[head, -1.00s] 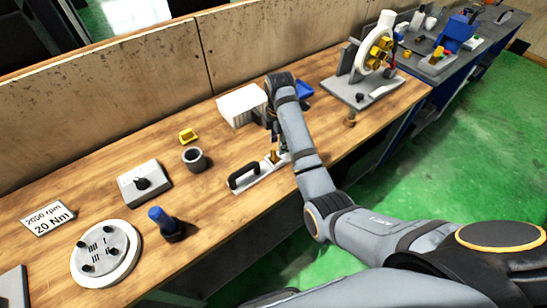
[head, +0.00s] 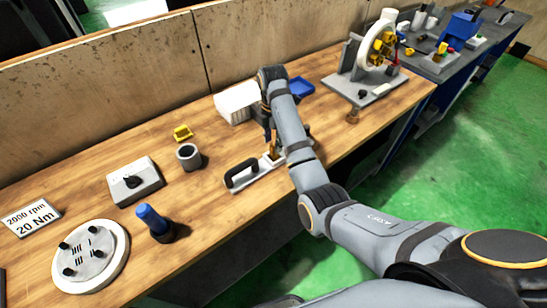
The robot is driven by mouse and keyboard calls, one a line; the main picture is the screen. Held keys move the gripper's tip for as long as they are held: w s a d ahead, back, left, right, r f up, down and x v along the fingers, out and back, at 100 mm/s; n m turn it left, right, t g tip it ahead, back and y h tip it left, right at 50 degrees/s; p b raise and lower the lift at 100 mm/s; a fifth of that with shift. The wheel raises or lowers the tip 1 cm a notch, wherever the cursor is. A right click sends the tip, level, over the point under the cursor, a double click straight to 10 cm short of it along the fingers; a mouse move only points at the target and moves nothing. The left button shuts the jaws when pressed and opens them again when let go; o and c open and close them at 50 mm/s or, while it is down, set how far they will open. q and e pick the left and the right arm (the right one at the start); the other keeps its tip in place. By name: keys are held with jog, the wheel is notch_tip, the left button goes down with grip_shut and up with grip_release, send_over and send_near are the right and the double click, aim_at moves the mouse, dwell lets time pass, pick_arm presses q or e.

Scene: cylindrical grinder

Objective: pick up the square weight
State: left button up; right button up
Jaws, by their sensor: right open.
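My right gripper (head: 271,136) points down over a light plate (head: 262,172) with a black handle. The arm hides part of the gripper. A brass-coloured upright piece (head: 272,152) stands on the plate right below the fingers; I cannot tell whether they touch it. No piece can be surely told as the square weight. A small yellow block-like piece (head: 182,133) lies on the wooden bench to the left, and a small brass piece (head: 353,116) stands near the bench's front edge to the right. My left gripper is not in view.
A dark grey cup (head: 189,156), a grey box with a knob (head: 135,182), a blue-handled tool (head: 154,222) and a round flange (head: 91,256) stand on the left. A white box (head: 238,102) and a blue tray (head: 300,87) are behind the gripper. A wheel fixture (head: 366,62) stands at the right.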

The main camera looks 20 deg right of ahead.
aim_at(273, 144)
notch_tip(273, 144, down, 3)
jog(key=b, duration=0.2)
jog(key=shift+w+d+f+b, duration=0.15)
jog(key=shift+f+b, duration=0.05)
jog(key=shift+b, duration=0.1)
jog(key=shift+f+p, duration=0.45)
jog(key=shift+p, duration=0.05)
jog(key=shift+w+f, duration=0.1)
jog(key=shift+f, duration=0.1)
jog(key=shift+r, duration=0.1)
jog(key=c, duration=0.3)
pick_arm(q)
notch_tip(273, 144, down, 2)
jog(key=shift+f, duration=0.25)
pick_arm(e)
grip_shut()
